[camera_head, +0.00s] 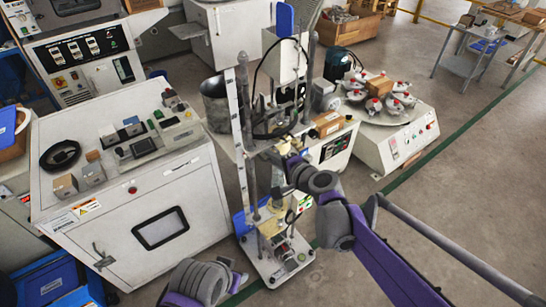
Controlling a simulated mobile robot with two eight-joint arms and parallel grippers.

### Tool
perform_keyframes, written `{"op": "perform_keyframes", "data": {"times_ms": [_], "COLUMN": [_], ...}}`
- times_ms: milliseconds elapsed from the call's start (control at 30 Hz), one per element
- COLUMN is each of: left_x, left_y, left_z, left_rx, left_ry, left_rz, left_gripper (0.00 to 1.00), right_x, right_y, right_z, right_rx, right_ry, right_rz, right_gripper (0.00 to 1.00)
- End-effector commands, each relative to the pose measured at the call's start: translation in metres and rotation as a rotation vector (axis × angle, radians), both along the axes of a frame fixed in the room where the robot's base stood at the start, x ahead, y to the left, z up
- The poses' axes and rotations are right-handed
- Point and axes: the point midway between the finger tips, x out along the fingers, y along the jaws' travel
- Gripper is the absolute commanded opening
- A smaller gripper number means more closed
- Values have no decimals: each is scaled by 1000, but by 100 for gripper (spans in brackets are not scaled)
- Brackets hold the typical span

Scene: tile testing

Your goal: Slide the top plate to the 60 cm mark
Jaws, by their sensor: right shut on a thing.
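A tall test stand (250,120) with upright rods rises from a pale base at the centre. A white scale strip (243,140) with dark marks runs up its left side; its numbers are too small to read. A dark crosspiece, which looks like the top plate (266,133), sits partway up between the rods. My right gripper (281,148) reaches in from the right and is shut at the right edge of this plate. Its fingertips are partly hidden among the stand's parts. My left arm shows only at the bottom edge; its gripper is not visible.
A white cabinet (120,215) with small devices on top stands close on the left. Behind the stand is a machine with a small brown box (328,123). A round table with red-capped items (395,100) is at back right. The floor at right is clear.

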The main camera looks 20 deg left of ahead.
Motion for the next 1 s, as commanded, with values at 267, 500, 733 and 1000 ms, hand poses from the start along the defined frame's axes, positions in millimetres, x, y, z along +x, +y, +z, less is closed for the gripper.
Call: {"op": "perform_keyframes", "data": {"times_ms": [267, 500, 733, 1000], "left_x": [0, 0, 1, 2], "left_y": [0, 0, 0, 0], "left_z": [-7, -19, -31, -42], "left_rx": [0, 0, 0, 0], "left_ry": [3, 7, 11, 14], "left_rz": [0, 0, 0, 0], "left_gripper": [50, 50, 50, 50], "right_x": [0, 0, 0, 0], "right_y": [0, 0, 0, 0], "right_z": [-10, -28, -44, -60], "right_rx": [1, 1, 1, 1], "right_ry": [2, 2, 1, 1], "right_rz": [0, 0, 1, 1], "right_gripper": [0, 0, 0, 0]}}
